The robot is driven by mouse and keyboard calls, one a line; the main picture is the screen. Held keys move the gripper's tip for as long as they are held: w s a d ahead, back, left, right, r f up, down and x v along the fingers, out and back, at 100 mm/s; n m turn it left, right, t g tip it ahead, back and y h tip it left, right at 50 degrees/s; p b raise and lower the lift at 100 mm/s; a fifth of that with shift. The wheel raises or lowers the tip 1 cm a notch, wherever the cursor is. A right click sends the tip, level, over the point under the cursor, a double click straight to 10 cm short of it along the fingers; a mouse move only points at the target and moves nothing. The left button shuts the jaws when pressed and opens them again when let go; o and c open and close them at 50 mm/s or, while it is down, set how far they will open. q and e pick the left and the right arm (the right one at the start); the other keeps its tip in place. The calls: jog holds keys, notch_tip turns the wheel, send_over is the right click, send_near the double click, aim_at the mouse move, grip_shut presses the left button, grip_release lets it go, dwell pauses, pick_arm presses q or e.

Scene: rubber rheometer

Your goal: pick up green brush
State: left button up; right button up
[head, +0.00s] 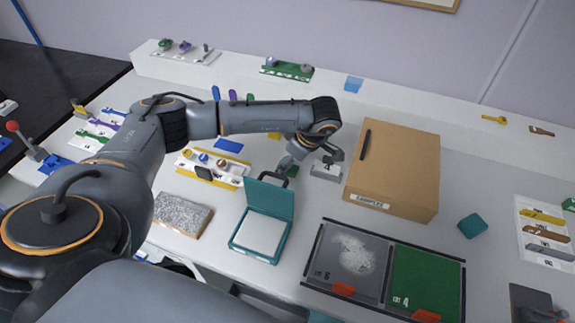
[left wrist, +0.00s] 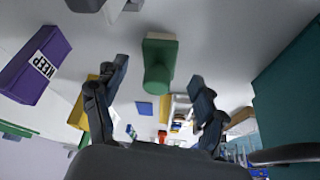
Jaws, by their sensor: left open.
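In the head view my left gripper (head: 298,158) hangs below the wrist, over the table behind the teal case. A small dark green piece (head: 286,164) shows beside it, partly hidden by the gripper. My right gripper is in neither view.
An open teal case (head: 268,198) stands just in front of the gripper. A purple KEEP block (left wrist: 36,66) shows at left in the wrist view. A tray with green and grey panels (head: 398,312) lies in front.

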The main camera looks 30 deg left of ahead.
pick_arm(q)
jog(key=shift+x, duration=1.05)
jog(key=shift+a+f, duration=0.15)
jog(key=shift+f, duration=0.1)
jog(key=shift+c, duration=1.2)
jog(key=c, duration=1.2)
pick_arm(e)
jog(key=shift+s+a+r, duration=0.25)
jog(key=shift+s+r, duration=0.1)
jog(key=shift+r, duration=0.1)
pick_arm(q)
notch_tip(320, 180, up, 9)
jog(key=shift+f+b, duration=0.1)
jog(key=shift+b, duration=0.95)
jog(key=shift+r, duration=0.65)
jog(key=o, duration=0.6)
jog(key=c, duration=0.4)
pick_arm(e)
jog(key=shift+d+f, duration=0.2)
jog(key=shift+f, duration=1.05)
